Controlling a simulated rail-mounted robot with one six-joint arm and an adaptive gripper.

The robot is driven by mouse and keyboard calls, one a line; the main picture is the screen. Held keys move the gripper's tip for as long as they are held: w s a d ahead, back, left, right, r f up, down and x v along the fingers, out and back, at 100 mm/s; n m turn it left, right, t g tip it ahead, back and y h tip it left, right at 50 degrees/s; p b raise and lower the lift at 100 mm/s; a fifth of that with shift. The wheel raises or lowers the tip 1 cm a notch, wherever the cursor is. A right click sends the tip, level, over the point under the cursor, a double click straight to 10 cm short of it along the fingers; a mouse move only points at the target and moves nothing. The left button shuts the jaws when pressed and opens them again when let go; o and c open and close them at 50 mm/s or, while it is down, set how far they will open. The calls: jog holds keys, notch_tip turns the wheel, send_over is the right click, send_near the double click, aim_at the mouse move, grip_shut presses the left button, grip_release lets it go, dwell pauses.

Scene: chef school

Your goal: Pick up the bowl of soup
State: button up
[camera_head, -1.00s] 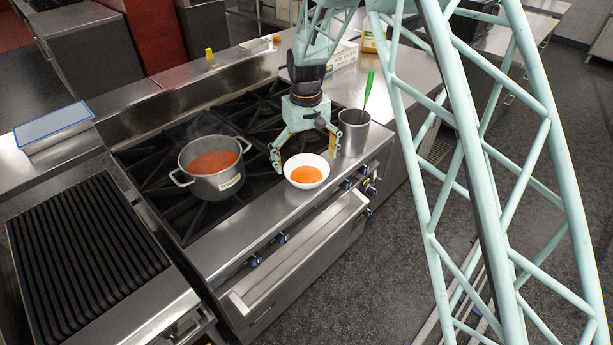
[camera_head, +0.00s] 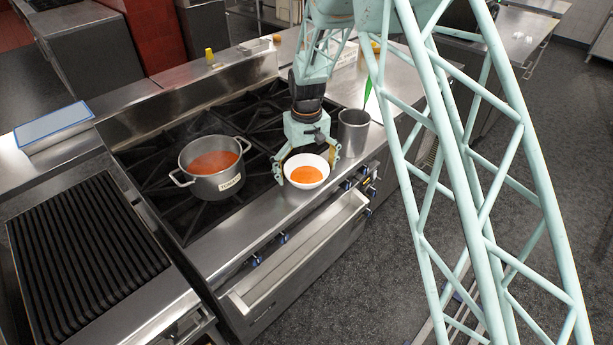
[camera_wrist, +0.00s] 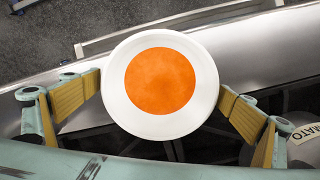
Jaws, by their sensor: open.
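The white bowl of orange soup (camera_head: 306,187) stands upright on the steel front ledge of the stove. In the wrist view the bowl (camera_wrist: 160,120) lies between the fingers. My gripper (camera_head: 308,168) is open and low at the bowl, with one finger to its left and one to its right. In the wrist view the fingers' yellow pads (camera_wrist: 160,98) face the bowl's sides; a slim gap seems to show at the right, and at the left I cannot tell whether pad and rim touch.
A steel pot of red soup (camera_head: 211,182) stands on the stove grates left of my gripper. A steel container (camera_head: 353,132) with a green-handled utensil stands close to the right of the bowl. A ribbed grill (camera_head: 85,262) is at the left. The ledge left of the bowl is clear.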

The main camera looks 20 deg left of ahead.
aim_at(307, 180)
dwell(0.3)
jog(key=c, duration=1.2)
jog(key=shift+r, duration=0.1)
jog(key=shift+r, duration=1.75)
jog(key=s+d, duration=0.2)
jog(key=s, duration=0.5)
jog(key=s+d+r+b, duration=0.1)
jog(key=s+d, duration=0.2)
jog(key=s, duration=0.3)
jog(key=shift+s+d+r, duration=0.15)
jog(key=shift+s+d, duration=0.15)
jog(key=shift+s, duration=0.05)
jog(key=shift+s+d, duration=0.25)
jog(key=shift+s, duration=0.3)
jog(key=shift+c, duration=1.2)
jog(key=shift+d, duration=0.1)
jog(key=c, duration=0.5)
